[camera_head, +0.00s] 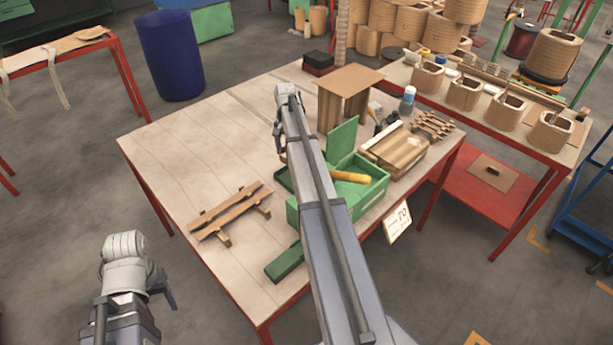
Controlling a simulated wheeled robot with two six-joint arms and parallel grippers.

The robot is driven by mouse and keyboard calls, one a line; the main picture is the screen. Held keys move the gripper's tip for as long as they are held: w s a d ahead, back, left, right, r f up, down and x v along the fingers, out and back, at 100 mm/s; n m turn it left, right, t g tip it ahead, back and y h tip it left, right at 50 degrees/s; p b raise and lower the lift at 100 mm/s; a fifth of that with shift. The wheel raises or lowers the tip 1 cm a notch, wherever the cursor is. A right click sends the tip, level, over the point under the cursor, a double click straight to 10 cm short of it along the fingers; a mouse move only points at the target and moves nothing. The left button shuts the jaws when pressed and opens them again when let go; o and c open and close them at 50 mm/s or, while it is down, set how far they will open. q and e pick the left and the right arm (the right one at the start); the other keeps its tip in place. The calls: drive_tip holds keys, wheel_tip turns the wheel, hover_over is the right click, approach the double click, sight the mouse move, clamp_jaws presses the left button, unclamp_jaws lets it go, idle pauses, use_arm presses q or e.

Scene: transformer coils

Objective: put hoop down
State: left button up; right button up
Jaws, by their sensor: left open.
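I cannot make out a hoop in either gripper or on the table. My left arm comes in at the lower left, over the floor in front of the wooden-topped table (160,145). My left gripper (162,287) shows only as a dark part beside the white wrist; it is open, and nothing shows in it. My right arm reaches far across the table's middle. Its gripper (280,138) is mostly hidden behind the arm link, so its jaws cannot be judged.
On the table are a slatted wooden piece (230,212), an open green box (370,194) with a yellow-handled tool (350,177), a wooden stand (350,79) and a wooden case (398,150). Wooden coil formers (463,92) line the right bench. The table's left part is clear.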

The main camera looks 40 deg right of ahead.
drive_tip(key=d, duration=0.8)
drive_tip(key=f+b, duration=0.7)
drive_tip(key=shift+s+a+f, duration=0.1)
drive_tip(key=shift+s+a, duration=0.15)
drive_tip(key=shift+f, duration=0.1)
wheel_tip(320, 180, down, 4)
drive_tip(key=b, duration=0.3)
drive_tip(key=shift+r, duration=0.25)
drive_tip(key=shift+b, duration=0.3)
drive_tip(key=shift+f, duration=0.15)
drive_tip(key=o, duration=1.1)
